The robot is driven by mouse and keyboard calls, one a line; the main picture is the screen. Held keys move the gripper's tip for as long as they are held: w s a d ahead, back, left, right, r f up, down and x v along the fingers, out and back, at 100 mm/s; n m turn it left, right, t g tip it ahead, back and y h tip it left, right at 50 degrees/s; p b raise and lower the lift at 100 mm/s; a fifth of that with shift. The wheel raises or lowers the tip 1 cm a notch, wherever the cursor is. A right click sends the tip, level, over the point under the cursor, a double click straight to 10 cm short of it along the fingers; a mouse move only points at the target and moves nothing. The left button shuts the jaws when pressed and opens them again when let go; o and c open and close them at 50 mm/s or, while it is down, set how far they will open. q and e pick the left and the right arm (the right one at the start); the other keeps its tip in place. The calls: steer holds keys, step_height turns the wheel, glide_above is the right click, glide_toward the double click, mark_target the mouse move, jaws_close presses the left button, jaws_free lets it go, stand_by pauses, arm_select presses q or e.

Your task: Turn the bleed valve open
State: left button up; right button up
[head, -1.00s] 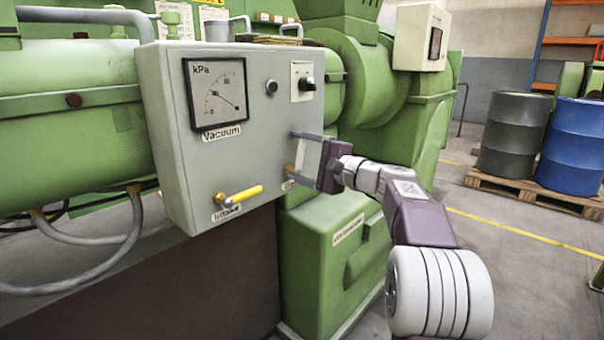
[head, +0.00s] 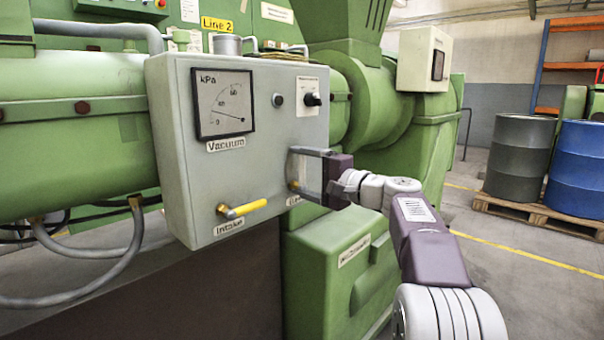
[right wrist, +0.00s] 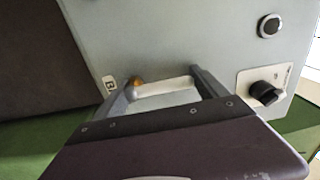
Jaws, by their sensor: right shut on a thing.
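The bleed valve sits low on the right of the grey control box (head: 185,160). In the right wrist view its brass stem (right wrist: 134,83) and pale lever (right wrist: 165,86) show between my fingers. My right gripper (head: 292,170) is at the box face, shut on the bleed valve lever; it also shows in the right wrist view (right wrist: 160,85). The valve's label is partly hidden by the gripper. The intake valve (head: 242,209), with a yellow lever pointing right, is to the left. The vacuum gauge (head: 223,103) is above. My left gripper is out of view.
A black selector knob (head: 312,99) and a dark button (head: 278,100) are on the box above the gripper. Green machinery (head: 385,100) stands behind. Grey (head: 517,158) and blue (head: 582,165) drums stand on a pallet at right. Floor between is clear.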

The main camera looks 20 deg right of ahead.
steer(key=o, duration=2)
steer(key=v, duration=0.9)
steer(key=s+a+f+n+g+h, duration=0.1)
steer(key=a+f+g, duration=0.25)
steer(key=f, duration=0.65)
steer(key=s+a+f+n+g, duration=0.1)
steer(key=s+a+f+g, duration=0.2)
steer(key=f, duration=0.6)
steer(key=a+f+n+g+h, duration=0.1)
steer(key=a+f+g, duration=0.3)
steer(key=f, duration=0.6)
steer(key=s+a+f+n+g+h, duration=0.2)
steer(key=s+f+n, duration=0.3)
steer(key=s+f, duration=0.3)
steer(key=s+a+f+n+g+h, duration=0.25)
steer(key=s+f+n, duration=0.25)
steer(key=s+f, duration=0.4)
steer(key=r+p, duration=3.4)
steer(key=p, duration=0.1)
steer(key=shift+w+d+r, duration=0.3)
steer(key=shift+r, duration=0.1)
